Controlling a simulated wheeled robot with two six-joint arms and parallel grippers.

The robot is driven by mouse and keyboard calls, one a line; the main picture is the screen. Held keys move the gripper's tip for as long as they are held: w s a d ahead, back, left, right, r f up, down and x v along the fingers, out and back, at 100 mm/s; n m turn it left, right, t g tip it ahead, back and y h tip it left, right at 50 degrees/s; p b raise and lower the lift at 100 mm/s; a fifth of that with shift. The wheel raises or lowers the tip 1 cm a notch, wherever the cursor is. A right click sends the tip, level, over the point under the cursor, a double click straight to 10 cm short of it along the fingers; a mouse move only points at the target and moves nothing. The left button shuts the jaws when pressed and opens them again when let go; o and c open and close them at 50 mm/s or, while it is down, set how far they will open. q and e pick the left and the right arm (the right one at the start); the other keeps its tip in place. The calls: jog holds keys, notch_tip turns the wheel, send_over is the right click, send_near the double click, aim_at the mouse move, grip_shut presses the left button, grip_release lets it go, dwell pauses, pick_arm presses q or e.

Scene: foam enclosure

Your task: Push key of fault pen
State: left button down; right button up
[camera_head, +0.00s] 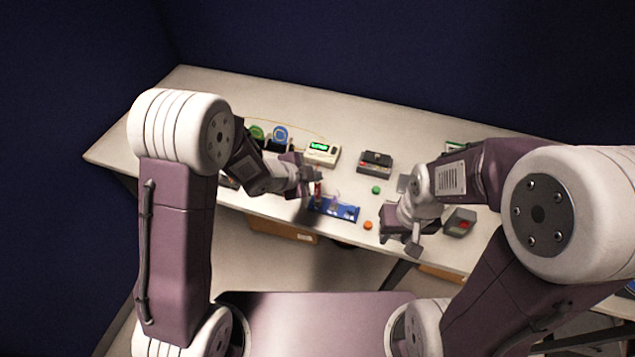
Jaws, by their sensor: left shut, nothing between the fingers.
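A small red upright item (318,190), possibly the fault pen, shows at the blue board (349,212) near the table's front edge. It is too small for me to make out a key on it. My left gripper (314,176) is shut and empty, close above the left end of the blue board. I cannot tell whether it touches the red item. My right gripper (394,216) is over the table to the right of the board, with its fingers partly hidden by the wrist and unclear.
A meter with a green display (321,152) and a dark device (375,162) stand behind the board. Green (376,190) and orange (368,225) buttons lie between the grippers. A grey box with a red top (460,222) is at right. Green and blue round items (280,134) stand behind my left arm.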

jog(key=shift+f+b, duration=0.3)
jog(key=shift+b, duration=0.1)
dwell(0.4)
jog(key=shift+r, duration=0.15)
jog(key=shift+r+p, duration=0.65)
jog(key=shift+p, duration=0.15)
notch_tip(320, 180, up, 6)
jog(key=p, duration=0.5)
jog(key=shift+f+p, duration=0.2)
jog(key=shift+p, duration=0.1)
